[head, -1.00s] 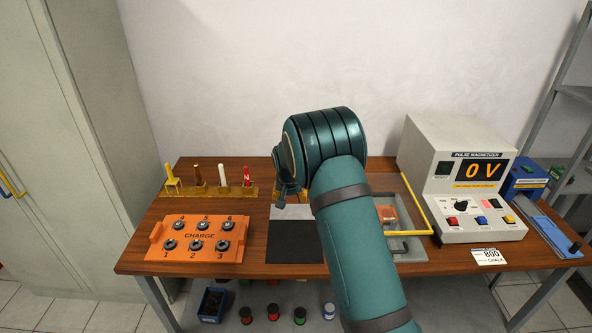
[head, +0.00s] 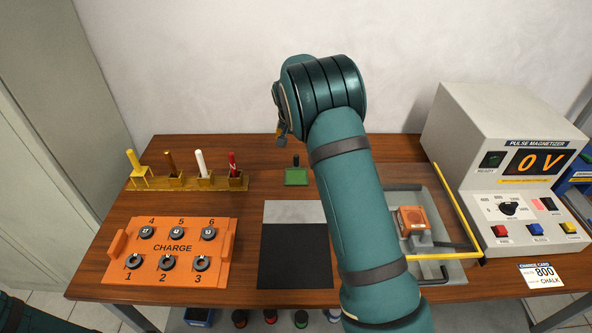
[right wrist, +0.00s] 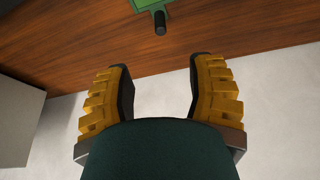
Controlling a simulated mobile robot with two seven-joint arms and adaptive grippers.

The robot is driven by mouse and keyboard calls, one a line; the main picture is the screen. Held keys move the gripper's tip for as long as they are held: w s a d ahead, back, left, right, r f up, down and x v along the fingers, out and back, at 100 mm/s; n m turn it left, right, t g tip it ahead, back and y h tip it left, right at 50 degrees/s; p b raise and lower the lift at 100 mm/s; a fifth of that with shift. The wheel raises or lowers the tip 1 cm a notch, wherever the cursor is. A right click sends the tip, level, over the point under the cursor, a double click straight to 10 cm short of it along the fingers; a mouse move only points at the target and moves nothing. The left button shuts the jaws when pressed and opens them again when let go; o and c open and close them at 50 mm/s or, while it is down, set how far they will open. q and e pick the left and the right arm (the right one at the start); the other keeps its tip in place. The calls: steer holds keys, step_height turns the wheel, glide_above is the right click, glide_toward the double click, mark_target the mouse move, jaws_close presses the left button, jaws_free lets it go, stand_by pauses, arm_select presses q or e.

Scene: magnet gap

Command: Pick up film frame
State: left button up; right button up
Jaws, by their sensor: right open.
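The film frame, a small green frame (head: 296,177) with a dark upright handle, lies toward the back of the wooden table. In the right wrist view, part of the green frame (right wrist: 147,5) and its black handle show at the top edge, beyond the fingertips. My right gripper (head: 282,132) is mostly hidden by its own wrist in the head view, above and slightly left of the frame. In the right wrist view, its yellow-backed fingers (right wrist: 160,75) are spread with nothing between them. My left gripper is out of view.
A holder (head: 143,184) with several coloured sticks stands left of the frame. An orange CHARGE tray (head: 171,275) with dark rings sits in front of it. A black mat (head: 295,262) lies nearer; right are a grey fixture (head: 440,215) and pulse magnetizer (head: 520,165).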

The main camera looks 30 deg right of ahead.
mark_target(296, 157)
steer(key=b+x, duration=0.2)
steer(key=x, duration=0.7)
steer(key=shift+w+d+f, duration=0.1)
steer(key=shift+w+f, duration=0.05)
steer(key=shift+f, duration=0.15)
steer(key=x, duration=0.3)
steer(key=b+x, duration=0.1)
steer(key=shift+f, duration=0.65)
jaws_close()
